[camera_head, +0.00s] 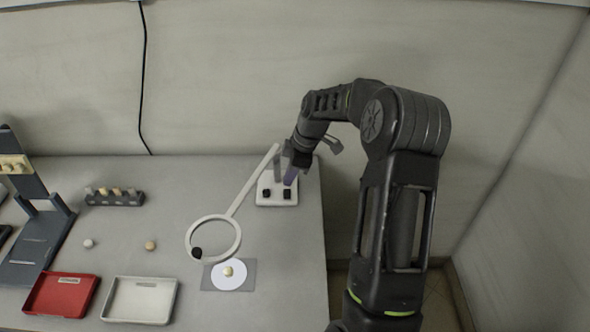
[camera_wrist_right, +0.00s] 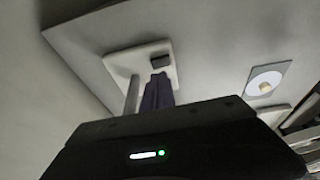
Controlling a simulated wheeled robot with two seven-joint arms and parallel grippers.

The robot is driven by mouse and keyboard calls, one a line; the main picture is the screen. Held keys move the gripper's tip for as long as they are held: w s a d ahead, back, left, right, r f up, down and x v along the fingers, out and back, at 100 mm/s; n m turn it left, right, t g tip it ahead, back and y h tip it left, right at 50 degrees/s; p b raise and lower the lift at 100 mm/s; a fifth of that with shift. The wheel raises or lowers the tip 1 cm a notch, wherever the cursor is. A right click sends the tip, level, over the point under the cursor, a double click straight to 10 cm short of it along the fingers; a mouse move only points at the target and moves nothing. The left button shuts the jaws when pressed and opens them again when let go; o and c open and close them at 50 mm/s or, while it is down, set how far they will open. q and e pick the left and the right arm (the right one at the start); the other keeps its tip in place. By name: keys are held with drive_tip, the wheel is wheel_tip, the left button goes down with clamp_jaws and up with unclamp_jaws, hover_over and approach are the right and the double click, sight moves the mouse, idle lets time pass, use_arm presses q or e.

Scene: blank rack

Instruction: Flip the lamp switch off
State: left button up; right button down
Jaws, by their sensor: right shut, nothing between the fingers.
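The lamp is a white ring (camera_head: 188,236) on a slanted white arm (camera_head: 252,182), which rises from a white base (camera_head: 264,202) near the table's right edge. Two dark switches sit on the base: a left one (camera_head: 266,193) and a right one (camera_head: 287,194). My right gripper (camera_head: 290,181) is shut and empty, pointing down just above the right switch. In the right wrist view, the shut fingers (camera_wrist_right: 158,78) reach over the base (camera_wrist_right: 122,64), close to one dark switch (camera_wrist_right: 160,60). I cannot tell whether they touch it. The other switch is hidden there. My left gripper is out of view.
A pale round piece (camera_head: 228,271) lies on a white disc on a grey mat (camera_head: 208,278) below the ring. A red tray (camera_head: 40,300), a white tray (camera_head: 118,312), a dark rack (camera_head: 98,200) and a dark stand (camera_head: 45,240) are further left. The wall is behind.

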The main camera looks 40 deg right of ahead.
sight(287, 190)
drive_tip(key=shift+w+d+f+b, duration=0.1)
drive_tip(key=shift+d+f+b, duration=0.1)
drive_tip(key=shift+f, duration=0.6)
drive_tip(key=shift+w+d+f+b, duration=0.1)
drive_tip(key=shift+f+b, duration=0.1)
drive_tip(key=shift+f, duration=0.6)
